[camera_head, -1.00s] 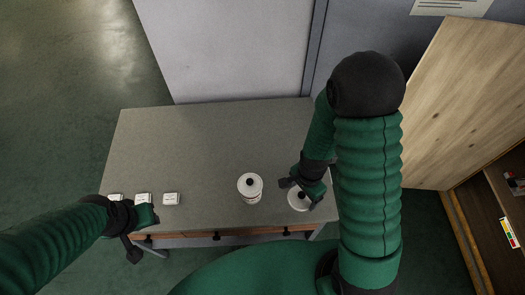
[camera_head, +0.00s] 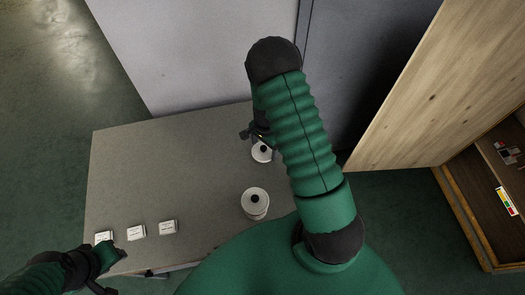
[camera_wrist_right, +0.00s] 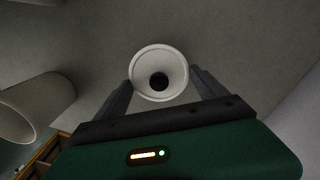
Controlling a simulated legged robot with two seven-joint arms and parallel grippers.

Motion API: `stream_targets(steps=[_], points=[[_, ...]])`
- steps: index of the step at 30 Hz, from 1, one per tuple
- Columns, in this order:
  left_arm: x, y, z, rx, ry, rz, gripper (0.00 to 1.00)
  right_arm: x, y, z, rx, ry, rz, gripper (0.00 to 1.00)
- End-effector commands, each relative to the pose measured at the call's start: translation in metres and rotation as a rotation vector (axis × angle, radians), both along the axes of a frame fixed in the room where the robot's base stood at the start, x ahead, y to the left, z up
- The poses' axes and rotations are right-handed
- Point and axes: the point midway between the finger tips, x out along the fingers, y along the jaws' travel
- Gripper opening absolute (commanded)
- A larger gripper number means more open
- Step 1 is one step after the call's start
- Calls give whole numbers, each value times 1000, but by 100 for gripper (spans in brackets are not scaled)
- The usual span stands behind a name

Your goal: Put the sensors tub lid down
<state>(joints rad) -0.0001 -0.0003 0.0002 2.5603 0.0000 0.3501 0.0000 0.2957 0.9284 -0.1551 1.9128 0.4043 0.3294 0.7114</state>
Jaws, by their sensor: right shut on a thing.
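My right gripper (camera_head: 256,138) is shut on a white round lid (camera_head: 262,155) with a black knob, over the far right part of the grey table. In the right wrist view the lid (camera_wrist_right: 160,73) sits between the two fingers (camera_wrist_right: 158,92), knob towards the camera. I cannot tell whether it touches the table.
Several small white labelled boxes (camera_head: 136,233) stand in a row at the front left of the table (camera_head: 165,175). The table's middle is clear. A grey wall panel (camera_head: 190,50) is behind it. A wooden cabinet (camera_head: 430,90) with open shelves stands at the right.

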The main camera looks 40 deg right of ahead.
Motion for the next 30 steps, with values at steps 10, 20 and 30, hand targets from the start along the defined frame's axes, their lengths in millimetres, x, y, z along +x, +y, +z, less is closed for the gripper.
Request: stream_targets(steps=[10, 20, 30], points=[[0, 0, 4, 0, 0, 0, 36, -1, 0, -35, 1, 0, -1, 44], [0, 0, -3, 0, 0, 0, 36, -1, 1, -44, 1, 1, -1, 44], [0, 0, -2, 0, 0, 0, 36, -4, 3, -45, 6, 12, -1, 100]])
